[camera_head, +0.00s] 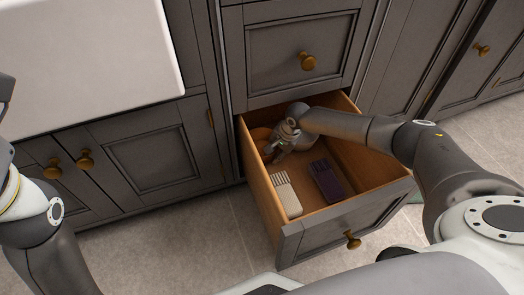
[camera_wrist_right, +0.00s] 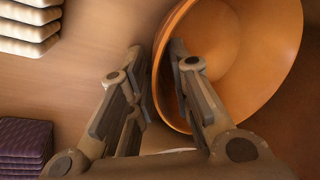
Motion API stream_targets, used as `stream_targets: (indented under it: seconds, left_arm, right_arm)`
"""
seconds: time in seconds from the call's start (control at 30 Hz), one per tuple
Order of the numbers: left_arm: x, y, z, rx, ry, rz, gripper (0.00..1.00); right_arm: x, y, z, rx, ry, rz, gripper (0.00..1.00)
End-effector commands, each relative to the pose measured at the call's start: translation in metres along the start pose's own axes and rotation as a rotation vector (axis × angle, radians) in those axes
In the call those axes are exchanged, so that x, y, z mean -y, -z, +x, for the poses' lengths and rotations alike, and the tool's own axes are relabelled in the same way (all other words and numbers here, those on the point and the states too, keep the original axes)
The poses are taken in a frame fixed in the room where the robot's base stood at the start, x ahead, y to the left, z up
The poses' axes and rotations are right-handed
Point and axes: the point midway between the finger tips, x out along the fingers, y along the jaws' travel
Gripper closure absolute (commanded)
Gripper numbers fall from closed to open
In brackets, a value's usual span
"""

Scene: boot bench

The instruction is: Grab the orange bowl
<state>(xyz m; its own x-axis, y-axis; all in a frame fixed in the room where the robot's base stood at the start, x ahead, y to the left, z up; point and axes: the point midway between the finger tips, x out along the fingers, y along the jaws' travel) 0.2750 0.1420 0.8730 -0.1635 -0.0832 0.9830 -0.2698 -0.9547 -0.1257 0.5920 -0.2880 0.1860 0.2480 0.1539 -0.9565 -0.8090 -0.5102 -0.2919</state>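The orange bowl (camera_wrist_right: 250,50) fills the upper right of the right wrist view, its open side facing the camera. In the head view the bowl (camera_head: 260,135) shows only partly at the back left of the open drawer, behind my right gripper (camera_head: 273,152). In the wrist view my right gripper (camera_wrist_right: 157,50) is open. One finger overlaps the inside of the bowl and the other is outside it, with the rim between them. I cannot tell whether either finger touches the bowl. My left arm is at the left edge, its gripper out of view.
The wooden drawer (camera_head: 347,218) has walls close around my right gripper. A pale ribbed block (camera_head: 286,196) and a dark purple block (camera_head: 326,181) lie toward its front. Grey cabinets and a white sink (camera_head: 85,60) stand around it.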

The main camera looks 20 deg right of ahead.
Motion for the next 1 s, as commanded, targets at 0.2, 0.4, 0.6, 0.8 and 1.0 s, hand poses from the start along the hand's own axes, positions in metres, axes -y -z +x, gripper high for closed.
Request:
stream_targets:
  seconds: [0.2,0.4,0.6,0.8,1.0]
  left_arm:
    - [-0.0002,0.0006,0.0014,-0.003,-0.001,0.0,0.46]
    - [-0.0002,0.0006,0.0013,-0.004,-0.001,0.0,0.46]
    - [-0.0004,0.0007,0.0013,-0.004,-0.002,0.0,0.46]
    - [-0.0004,0.0007,0.0015,-0.004,-0.002,0.0,0.46]
    - [0.0004,0.0007,0.0055,-0.007,-0.001,0.0,0.46]
  right_arm:
    - [0.0007,-0.0002,0.0006,0.0,0.001,0.0,0.81]
    - [0.0007,-0.0002,0.0005,0.0,0.001,0.0,0.99]
    - [0.0014,0.0,0.0001,0.0,0.002,0.0,1.0]
    - [0.0012,0.0,-0.0001,0.0,0.002,0.0,1.0]
    - [-0.0003,-0.0008,-0.0051,0.0,0.002,0.0,1.0]
